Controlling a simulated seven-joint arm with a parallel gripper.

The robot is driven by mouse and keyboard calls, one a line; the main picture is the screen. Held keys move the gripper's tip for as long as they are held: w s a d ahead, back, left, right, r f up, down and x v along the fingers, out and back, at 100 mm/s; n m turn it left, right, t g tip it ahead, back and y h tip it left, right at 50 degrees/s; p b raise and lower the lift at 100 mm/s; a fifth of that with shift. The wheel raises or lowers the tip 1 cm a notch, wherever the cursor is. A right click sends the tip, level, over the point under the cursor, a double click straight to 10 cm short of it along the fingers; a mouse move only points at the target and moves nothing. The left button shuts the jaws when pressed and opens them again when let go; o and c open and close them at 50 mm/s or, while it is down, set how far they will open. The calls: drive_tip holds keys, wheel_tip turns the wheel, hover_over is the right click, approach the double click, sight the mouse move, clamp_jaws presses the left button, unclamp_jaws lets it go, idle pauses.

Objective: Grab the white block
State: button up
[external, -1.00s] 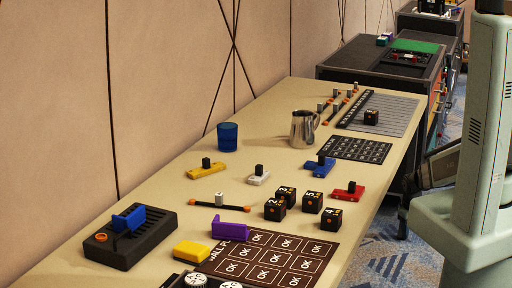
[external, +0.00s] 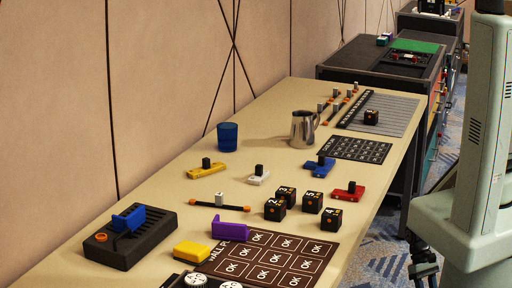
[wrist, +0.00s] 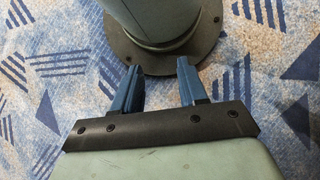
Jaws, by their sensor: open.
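The white block (external: 258,178) is small, with a black knob on top. It stands on the beige table (external: 240,270), between a yellow block with a black knob and a blue one. My gripper (wrist: 159,68) shows in the wrist view with its two blue fingers apart and nothing between them. It points at the patterned carpet and a round grey-green base, away from the table. The white block is not in the wrist view. In the external view, a dark part of my arm shows at the lower right, off the table.
Near the white block are a yellow block (external: 206,171), a blue block (external: 319,167), a red block (external: 348,193) and several black number cubes (external: 275,209). A blue cup (external: 227,137) and a metal pitcher (external: 303,129) stand behind. A black-orange stick (external: 238,208) lies in front.

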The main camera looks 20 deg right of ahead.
idle(0.5)
drive_tip(key=shift+o, duration=0.9)
drive_tip(key=shift+w, duration=0.15)
